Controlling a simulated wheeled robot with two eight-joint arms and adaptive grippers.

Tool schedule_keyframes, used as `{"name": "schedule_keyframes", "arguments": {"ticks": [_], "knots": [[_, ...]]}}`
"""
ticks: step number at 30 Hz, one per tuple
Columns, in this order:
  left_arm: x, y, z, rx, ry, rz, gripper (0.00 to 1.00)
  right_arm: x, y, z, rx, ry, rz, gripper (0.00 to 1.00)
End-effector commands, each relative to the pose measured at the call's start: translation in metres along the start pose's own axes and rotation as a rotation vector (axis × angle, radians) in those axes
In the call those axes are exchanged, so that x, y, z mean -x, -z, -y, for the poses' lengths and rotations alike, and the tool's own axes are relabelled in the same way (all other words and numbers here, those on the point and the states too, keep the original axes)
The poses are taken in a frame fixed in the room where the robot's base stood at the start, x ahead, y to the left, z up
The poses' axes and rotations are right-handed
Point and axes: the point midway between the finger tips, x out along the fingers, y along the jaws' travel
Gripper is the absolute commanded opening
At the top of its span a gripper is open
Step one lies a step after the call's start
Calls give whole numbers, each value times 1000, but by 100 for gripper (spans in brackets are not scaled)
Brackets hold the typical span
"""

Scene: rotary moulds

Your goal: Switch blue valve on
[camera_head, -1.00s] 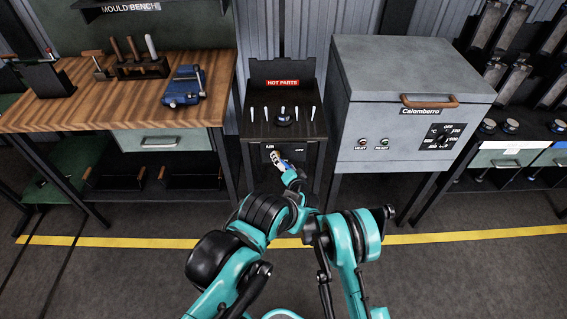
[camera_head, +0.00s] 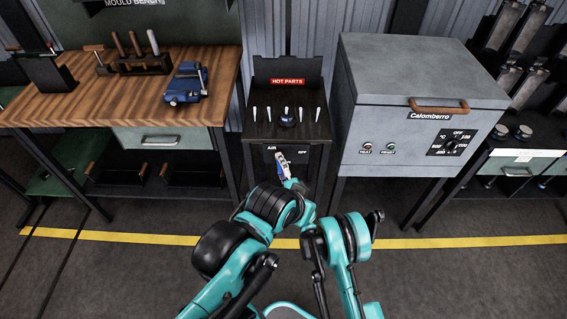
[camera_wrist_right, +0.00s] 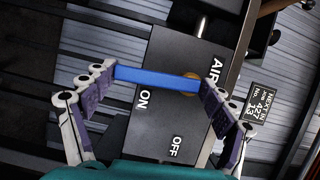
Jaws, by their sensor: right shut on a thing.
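The blue valve is a straight blue lever (camera_wrist_right: 150,77) with a brass hub (camera_wrist_right: 191,77) on a dark panel (camera_wrist_right: 165,115). In the right wrist view the lever runs from the hub toward the left, alongside the word ON; OFF lies lower, off the lever's line. My right gripper (camera_wrist_right: 160,82) has a finger at each end of the visible lever and is shut on it. In the head view my right gripper (camera_head: 281,160) is at the front panel of the hot parts stand and covers most of the lever.
The hot parts stand (camera_head: 262,90) is between a wooden mould bench (camera_head: 120,95) at left and a grey Calomberro oven (camera_head: 385,120) at right. Narrow gaps separate them. A yellow floor line (camera_head: 470,241) crosses open floor in front.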

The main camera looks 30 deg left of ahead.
Motion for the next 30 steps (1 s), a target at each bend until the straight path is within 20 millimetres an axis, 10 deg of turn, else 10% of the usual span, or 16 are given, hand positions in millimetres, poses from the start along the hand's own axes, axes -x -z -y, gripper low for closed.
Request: {"name": "schedule_keyframes", "arguments": {"ticks": [21,22,23,30], "knots": [[-1,-1,0,0,0,0,0,2,0,-5,-76,32,-5,32],[-1,-1,0,0,0,0,0,2,0,-5,-76,32,-5,90],[-1,-1,0,0,0,0,0,2,0,-5,-76,32,-5,97],[-1,0,0,0,0,0,0,1,0,-3,-76,32,-3,100]]}}
